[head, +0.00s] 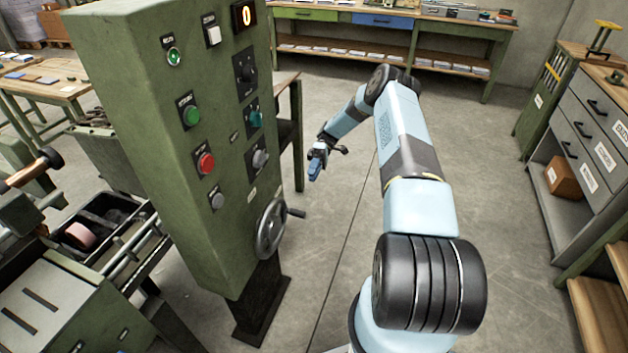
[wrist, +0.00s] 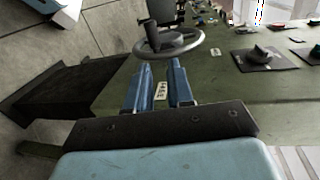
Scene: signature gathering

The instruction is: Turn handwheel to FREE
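Several knobs and buttons, such as a red button (head: 205,162), sit on the cabinet face. A green workbench (head: 470,28) stands at the back and grey drawers (head: 590,140) at the right. The floor (head: 330,240) beside the cabinet is clear.

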